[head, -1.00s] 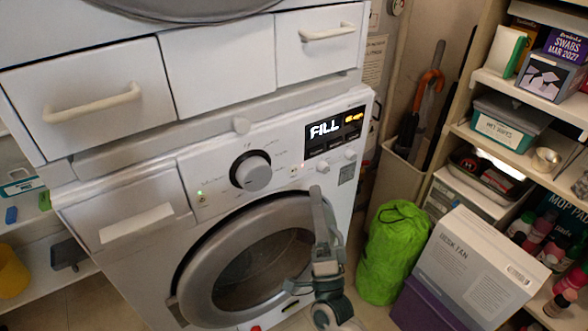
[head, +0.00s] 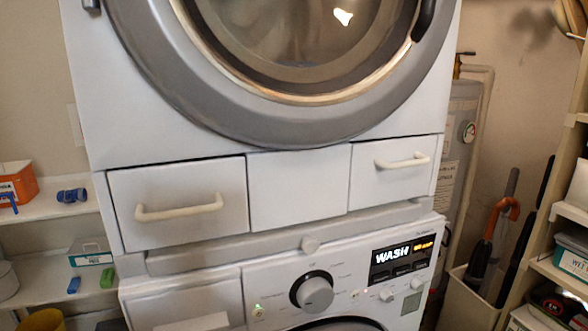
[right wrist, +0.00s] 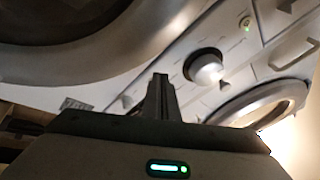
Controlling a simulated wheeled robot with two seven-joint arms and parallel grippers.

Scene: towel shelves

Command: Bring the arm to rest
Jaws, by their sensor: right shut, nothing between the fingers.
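The washing machine's control panel (head: 340,285) shows at the bottom of the head view, with its round knob (head: 314,293) and a lit display (head: 402,258) reading "WASH". Only the top edge of its door ring shows there. My right gripper (right wrist: 162,82) is shut and empty in the right wrist view, its narrow fingers pointing toward the front of the machine. The knob also shows in that view (right wrist: 205,68), beyond the fingertips. I cannot tell the exact gap to the machine. No arm or gripper of mine shows in the head view.
A second machine with a large round door (head: 300,110) stands above, over a row of white drawers (head: 178,203). Shelves (head: 55,210) stand at the left. A bin (head: 466,300) with umbrellas and another shelf unit (head: 560,265) stand at the right.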

